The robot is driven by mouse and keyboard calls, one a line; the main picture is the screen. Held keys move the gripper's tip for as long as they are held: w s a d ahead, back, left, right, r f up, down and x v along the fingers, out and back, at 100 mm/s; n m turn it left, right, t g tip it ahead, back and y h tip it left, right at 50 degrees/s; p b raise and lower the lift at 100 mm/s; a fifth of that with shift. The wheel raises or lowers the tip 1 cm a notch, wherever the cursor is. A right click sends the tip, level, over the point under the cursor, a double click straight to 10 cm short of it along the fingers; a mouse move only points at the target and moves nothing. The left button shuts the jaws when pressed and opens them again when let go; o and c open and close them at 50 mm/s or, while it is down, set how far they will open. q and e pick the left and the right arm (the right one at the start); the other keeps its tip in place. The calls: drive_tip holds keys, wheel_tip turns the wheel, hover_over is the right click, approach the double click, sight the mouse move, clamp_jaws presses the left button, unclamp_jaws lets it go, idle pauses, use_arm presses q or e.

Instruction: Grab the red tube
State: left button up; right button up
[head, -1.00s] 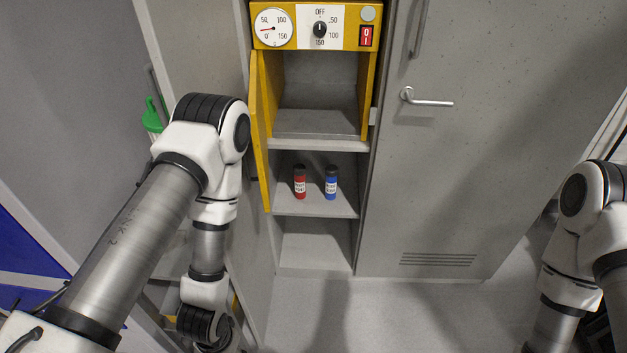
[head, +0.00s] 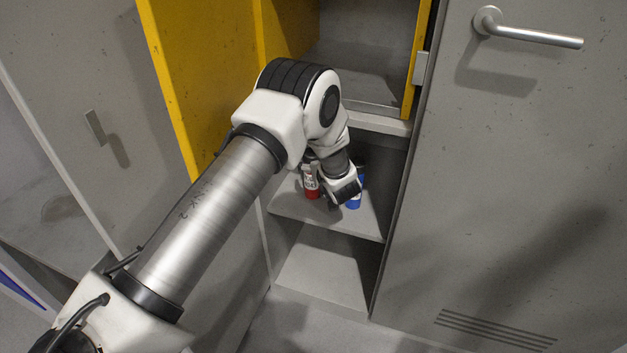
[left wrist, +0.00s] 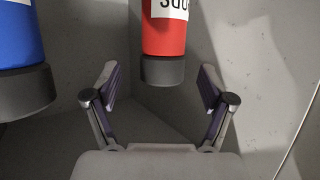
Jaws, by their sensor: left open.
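The red tube (head: 311,191) stands on the middle shelf of the open cabinet, partly covered by my left arm in the head view. In the left wrist view the red tube (left wrist: 165,38) appears inverted, with its black cap low, centred ahead of the gap between the fingers. My left gripper (left wrist: 160,78) is open and empty, with its fingers spread.
The shelf (head: 345,220) has side walls close by. A yellow door (head: 190,80) stands open to the left. A grey door (head: 500,180) with a lever handle (head: 530,32) is at the right. A lower compartment (head: 320,270) looks empty.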

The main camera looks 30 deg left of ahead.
use_arm(q)
drive_tip(key=x, duration=0.3)
drive_tip(key=shift+a, duration=0.4)
drive_tip(key=shift+w+d, duration=0.1)
drive_tip(key=c, duration=0.5)
clamp_jaws()
